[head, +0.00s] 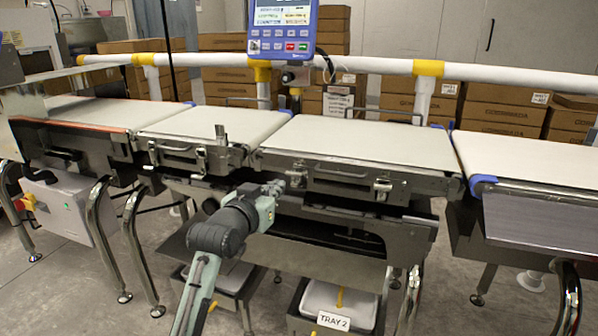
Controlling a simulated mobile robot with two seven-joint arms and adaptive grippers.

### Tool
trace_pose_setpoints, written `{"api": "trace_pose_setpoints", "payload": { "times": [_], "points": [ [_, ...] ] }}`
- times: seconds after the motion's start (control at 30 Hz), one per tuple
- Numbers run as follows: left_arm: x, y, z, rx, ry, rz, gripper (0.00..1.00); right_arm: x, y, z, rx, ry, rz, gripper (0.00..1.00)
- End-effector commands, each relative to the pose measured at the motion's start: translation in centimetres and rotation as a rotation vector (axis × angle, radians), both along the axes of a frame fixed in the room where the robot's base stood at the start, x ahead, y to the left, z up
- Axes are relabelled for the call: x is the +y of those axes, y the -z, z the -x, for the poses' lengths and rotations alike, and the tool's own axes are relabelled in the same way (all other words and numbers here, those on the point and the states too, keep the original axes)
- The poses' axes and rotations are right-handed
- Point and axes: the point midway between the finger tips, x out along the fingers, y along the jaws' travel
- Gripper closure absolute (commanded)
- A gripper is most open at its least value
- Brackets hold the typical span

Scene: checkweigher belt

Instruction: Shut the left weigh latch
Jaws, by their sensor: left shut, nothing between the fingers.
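The weigh section's front panel (340,176) is in the middle of the head view, below a pale belt. The left weigh latch (298,174) is a small metal latch near the panel's left end. Whether it is open or shut is too small to tell. A similar right latch (382,188) sits near the panel's right end. My left gripper (276,188) is shut and empty, just left of and slightly below the left latch. Its tips are close to the latch; I cannot tell whether they touch. My right gripper is not in view.
A neighbouring belt section (185,155) on the left has its own latches, with one metal lever (221,134) standing upright. A blue display (282,28) stands behind the belts. A white rail (390,66) and stacked boxes are behind. A tray (338,305) labelled TRAY 2 is below.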

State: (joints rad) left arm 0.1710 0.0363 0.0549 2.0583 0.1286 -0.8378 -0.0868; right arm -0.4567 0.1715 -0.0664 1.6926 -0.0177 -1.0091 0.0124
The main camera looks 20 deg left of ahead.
Motion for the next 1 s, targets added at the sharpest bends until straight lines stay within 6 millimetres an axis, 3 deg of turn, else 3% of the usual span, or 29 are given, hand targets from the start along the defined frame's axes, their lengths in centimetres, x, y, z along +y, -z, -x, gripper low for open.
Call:
{"api": "trace_pose_setpoints", "payload": {
  "times": [0.03,0.1,0.2,0.67,1.0],
  "points": [
    [0.0,-2.1,-0.3,-0.042,0.000,0.005,1.00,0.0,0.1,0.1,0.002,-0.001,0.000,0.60],
    [0.0,-3.8,-0.5,-0.077,0.000,0.011,1.00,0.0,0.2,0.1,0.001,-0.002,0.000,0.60],
    [0.0,-5.1,-0.6,-0.102,0.001,0.014,1.00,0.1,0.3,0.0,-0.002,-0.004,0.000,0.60],
    [-0.1,-5.2,-1.4,-0.105,0.001,0.015,1.00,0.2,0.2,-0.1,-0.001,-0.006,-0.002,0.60],
    [-0.3,-4.8,-7.8,-0.103,0.001,0.015,1.00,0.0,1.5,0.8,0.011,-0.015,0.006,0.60]
  ]
}}
